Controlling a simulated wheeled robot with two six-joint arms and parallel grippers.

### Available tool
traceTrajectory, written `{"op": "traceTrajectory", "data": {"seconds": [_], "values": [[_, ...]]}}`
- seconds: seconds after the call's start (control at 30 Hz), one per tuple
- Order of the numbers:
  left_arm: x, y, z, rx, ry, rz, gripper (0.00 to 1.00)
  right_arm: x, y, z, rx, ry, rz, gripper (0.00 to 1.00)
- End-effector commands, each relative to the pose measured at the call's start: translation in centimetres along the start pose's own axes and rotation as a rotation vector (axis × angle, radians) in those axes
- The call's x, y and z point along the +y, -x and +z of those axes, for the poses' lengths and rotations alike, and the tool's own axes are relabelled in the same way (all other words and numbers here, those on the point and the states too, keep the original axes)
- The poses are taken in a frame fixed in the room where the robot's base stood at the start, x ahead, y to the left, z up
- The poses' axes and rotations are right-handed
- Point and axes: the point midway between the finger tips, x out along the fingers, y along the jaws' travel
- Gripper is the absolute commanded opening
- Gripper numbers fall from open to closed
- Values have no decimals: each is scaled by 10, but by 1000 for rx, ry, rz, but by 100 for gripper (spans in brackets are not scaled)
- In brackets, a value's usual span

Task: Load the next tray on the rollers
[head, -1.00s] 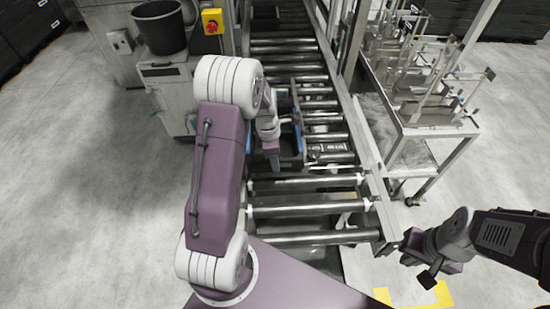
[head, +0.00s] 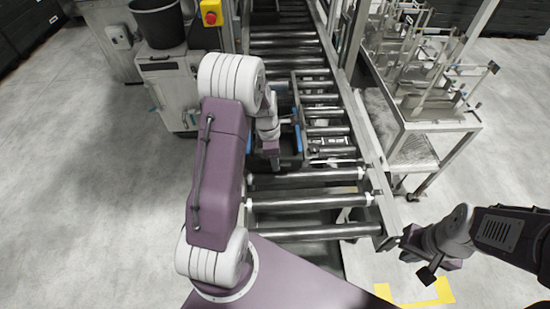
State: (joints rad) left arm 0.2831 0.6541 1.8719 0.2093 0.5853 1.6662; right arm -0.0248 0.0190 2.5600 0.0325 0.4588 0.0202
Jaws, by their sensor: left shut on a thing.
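A dark tray frame with blue grips (head: 298,138) lies on the roller conveyor (head: 310,203), in its middle stretch. Rollers and small dark parts show inside its outline. My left gripper (head: 273,158) is at the tray's left side, shut on the tray; my own arm hides part of the hold. My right gripper (head: 416,262) is at the lower right, beyond the conveyor's right rail. Its fingers are apart and nothing shows between them.
A metal cart (head: 425,120) with white upright racks stands right of the conveyor. A grey cabinet (head: 165,90) with a black bucket (head: 158,22) and a yellow box with a red button (head: 211,12) are at left. The nearest rollers are bare.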

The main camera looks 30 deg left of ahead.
Motion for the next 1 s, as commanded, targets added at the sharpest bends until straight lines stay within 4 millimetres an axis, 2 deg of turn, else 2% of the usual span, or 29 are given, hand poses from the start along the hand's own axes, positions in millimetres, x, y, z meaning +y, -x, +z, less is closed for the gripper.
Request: {"op": "traceTrajectory", "data": {"seconds": [0.07, 0.1, 0.17, 0.2, 0.47, 0.57, 0.83, 1.0], "values": [[0, 0, 0, 0, 0, 2, 0, 0, 0, 0, 0, 0, 0, 0], [0, 0, 0, 0, 0, 2, 45, 0, 0, 0, 0, 0, 0, 0], [0, 0, 0, 0, 0, 2, 62, 0, 0, 0, 0, 0, 0, 0], [0, 0, 0, 0, 0, 1, 65, 0, 0, 0, 0, 0, 0, 0], [0, 0, 0, 0, 0, 0, 65, 0, 0, 0, 0, 0, 0, 0], [1, 8, 0, -1, 0, 3, 65, 0, -2, 0, 0, 0, 0, 0], [2, 65, 0, -1, 0, 7, 65, 0, -8, 1, 0, 0, 0, 0], [1, 87, 0, -1, 0, 3, 65, 0, -10, 1, 0, 0, 0, 0]]}}
